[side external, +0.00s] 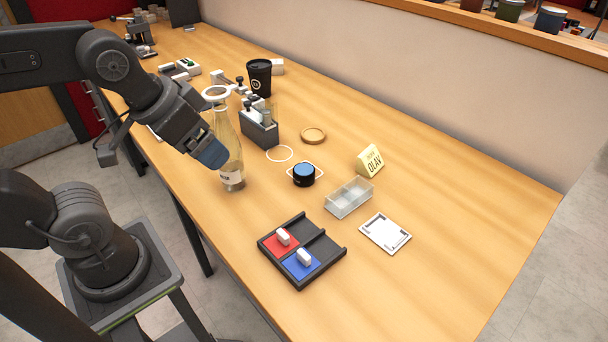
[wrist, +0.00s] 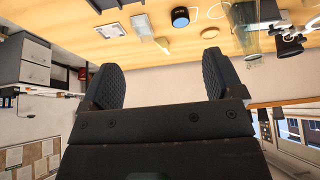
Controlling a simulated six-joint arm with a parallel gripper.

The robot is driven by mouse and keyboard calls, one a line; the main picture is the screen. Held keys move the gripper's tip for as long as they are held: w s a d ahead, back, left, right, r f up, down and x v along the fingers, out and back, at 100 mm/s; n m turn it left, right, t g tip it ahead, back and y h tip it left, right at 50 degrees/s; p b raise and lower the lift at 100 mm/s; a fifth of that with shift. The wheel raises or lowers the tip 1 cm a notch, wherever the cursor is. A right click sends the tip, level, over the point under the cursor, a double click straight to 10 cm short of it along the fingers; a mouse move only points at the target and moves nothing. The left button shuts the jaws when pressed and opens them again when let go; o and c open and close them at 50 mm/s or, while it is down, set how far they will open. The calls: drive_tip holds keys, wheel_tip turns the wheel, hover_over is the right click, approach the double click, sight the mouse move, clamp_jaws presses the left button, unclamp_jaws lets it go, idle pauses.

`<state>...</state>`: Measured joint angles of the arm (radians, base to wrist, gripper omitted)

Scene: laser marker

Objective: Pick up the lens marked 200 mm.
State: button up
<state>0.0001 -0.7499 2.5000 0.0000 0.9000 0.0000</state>
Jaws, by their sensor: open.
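No 200 mm marking can be read in either view, so I cannot tell for sure which thing is that lens. A short black cylinder with a blue glassy top (side external: 303,174), which looks like a lens, stands upright on a white outline on the table; it also shows at the top of the wrist view (wrist: 180,17). My gripper (side external: 211,153) is raised at the table's near left, beside the bottle and apart from the black cylinder. In the wrist view my gripper (wrist: 160,82) has its two fingers wide apart with nothing between them.
A clear bottle (side external: 226,150) stands close by my gripper. A grey rack (side external: 259,133) and black cup (side external: 259,78) are behind. A dark tray (side external: 329,249) with red and blue plates, clear box (side external: 349,197), yellow sign (side external: 370,160) and white square (side external: 385,233) surround the cylinder. The right table is clear.

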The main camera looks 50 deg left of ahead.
idle(0.5)
drive_tip(key=n+g+y, duration=0.3)
drive_tip(key=n, duration=0.7)
hover_over(304, 170)
drive_tip(key=s, duration=0.1)
drive_tip(key=f, duration=1.7)
drive_tip(key=shift+d+f, duration=0.2)
drive_tip(key=shift+d, duration=0.15)
drive_tip(key=shift+d+x, duration=0.15)
drive_tip(key=shift+x, duration=1.3)
drive_tip(key=shift+d+x, duration=0.15)
drive_tip(key=shift+x, duration=1.35)
drive_tip(key=shift+f, duration=0.1)
drive_tip(key=c, duration=1.1)
